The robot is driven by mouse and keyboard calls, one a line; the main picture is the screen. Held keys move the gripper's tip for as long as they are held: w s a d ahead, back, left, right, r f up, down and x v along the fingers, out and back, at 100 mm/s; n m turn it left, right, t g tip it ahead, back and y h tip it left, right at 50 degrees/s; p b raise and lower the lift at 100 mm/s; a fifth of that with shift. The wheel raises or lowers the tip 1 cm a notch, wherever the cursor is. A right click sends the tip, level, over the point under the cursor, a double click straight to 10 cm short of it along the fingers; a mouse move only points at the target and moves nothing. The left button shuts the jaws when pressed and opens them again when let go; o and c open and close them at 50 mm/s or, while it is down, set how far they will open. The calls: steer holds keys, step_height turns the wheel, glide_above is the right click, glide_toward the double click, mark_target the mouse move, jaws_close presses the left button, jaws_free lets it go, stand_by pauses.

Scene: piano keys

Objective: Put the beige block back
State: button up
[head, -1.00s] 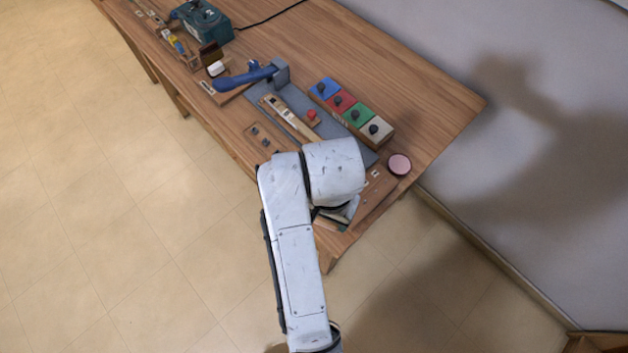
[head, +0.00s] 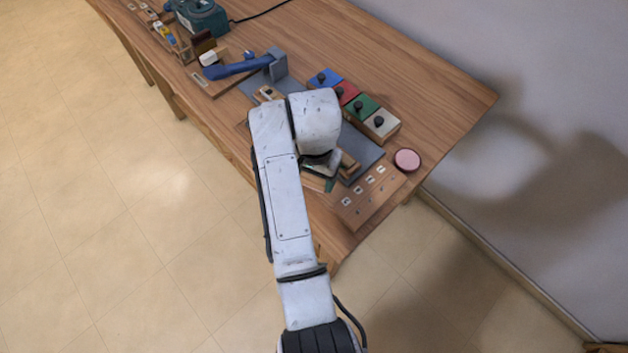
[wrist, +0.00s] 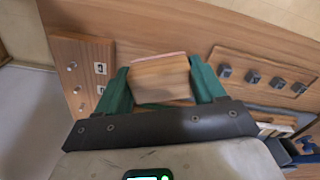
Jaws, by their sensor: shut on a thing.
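My gripper (wrist: 160,88) has green fingers and is shut on a tan, wood-grained block (wrist: 160,76), which I take to be the beige block. A thin pinkish edge shows along the block's far side. In the head view my arm mostly hides the gripper, and a bit of wood (head: 348,166) beside it may be the held block. The gripper is over the table's near side, by the end of the grey mat (head: 366,158). I cannot tell whether the block touches anything below.
Blue, red, green and pale knobbed blocks (head: 382,124) stand in a row behind. A labelled wooden board (head: 365,197) lies to the right, near a pink disc (head: 407,159). The back right tabletop is clear.

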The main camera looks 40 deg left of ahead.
mark_target(314, 183)
steer(key=shift+w+a+f, duration=0.1)
steer(key=shift+a+f, duration=0.05)
steer(key=shift+f, duration=1.6)
steer(key=shift+f, duration=0.1)
steer(key=o, duration=1.3)
step_height(314, 183, up, 12)
steer(key=shift+r+p, duration=0.1)
steer(key=shift+p, duration=0.25)
